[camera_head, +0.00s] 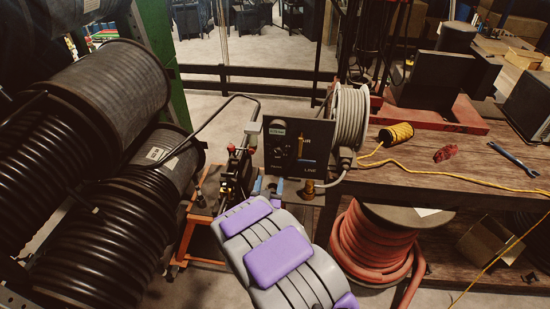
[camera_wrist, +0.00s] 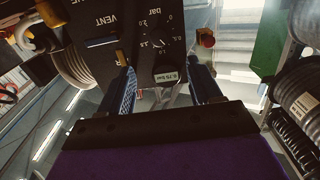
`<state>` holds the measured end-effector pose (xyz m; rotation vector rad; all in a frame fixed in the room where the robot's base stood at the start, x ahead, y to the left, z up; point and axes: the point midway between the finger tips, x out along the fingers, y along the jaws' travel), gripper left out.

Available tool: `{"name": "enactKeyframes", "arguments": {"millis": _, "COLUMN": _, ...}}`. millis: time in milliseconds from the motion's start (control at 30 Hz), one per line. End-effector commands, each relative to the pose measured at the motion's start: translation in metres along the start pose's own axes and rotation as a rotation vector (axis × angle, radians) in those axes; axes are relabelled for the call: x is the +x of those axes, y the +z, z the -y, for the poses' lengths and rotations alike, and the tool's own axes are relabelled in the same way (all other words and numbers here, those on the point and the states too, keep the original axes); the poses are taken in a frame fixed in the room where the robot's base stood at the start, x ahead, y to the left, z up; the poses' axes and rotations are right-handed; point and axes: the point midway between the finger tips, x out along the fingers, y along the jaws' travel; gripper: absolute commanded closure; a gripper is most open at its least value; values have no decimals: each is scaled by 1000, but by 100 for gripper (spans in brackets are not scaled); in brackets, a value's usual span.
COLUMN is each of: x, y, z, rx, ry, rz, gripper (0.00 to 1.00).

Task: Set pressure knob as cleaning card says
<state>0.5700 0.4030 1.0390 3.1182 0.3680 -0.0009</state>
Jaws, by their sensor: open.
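The pressure knob (camera_wrist: 167,58) is dark and sits on a black panel (camera_wrist: 97,62), which appears upside down in the wrist view. A scale marked "bar" surrounds the knob, and a small white label (camera_wrist: 168,77) beside it seems to read 0.25 bar. The panel also shows in the head view (camera_head: 312,133), with the knob (camera_head: 279,150) on its left half. My gripper (camera_wrist: 164,76) is open, its two blue-dark fingers apart on either side of the label and knob, with nothing between them. It also shows in the head view (camera_head: 268,186), just below the panel. I cannot make out a cleaning card.
A yellow lever (camera_head: 300,147) is on the panel's right half. A grey hose reel (camera_head: 349,115) stands behind it. A wooden bench (camera_head: 430,178) with yellow cord (camera_head: 397,133) and a wrench (camera_head: 512,158) is at right. Black hose rolls (camera_head: 110,95) fill the left.

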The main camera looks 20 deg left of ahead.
Motion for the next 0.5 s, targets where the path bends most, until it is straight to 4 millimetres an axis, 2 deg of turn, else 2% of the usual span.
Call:
{"name": "enactKeyframes", "arguments": {"millis": 100, "x": 24, "y": 0, "z": -2, "rx": 2, "ry": 2, "rz": -3, "gripper": 36}}
{"name": "enactKeyframes", "arguments": {"millis": 500, "x": 90, "y": 0, "z": -1, "rx": 2, "ry": 1, "rz": -3, "gripper": 36}}
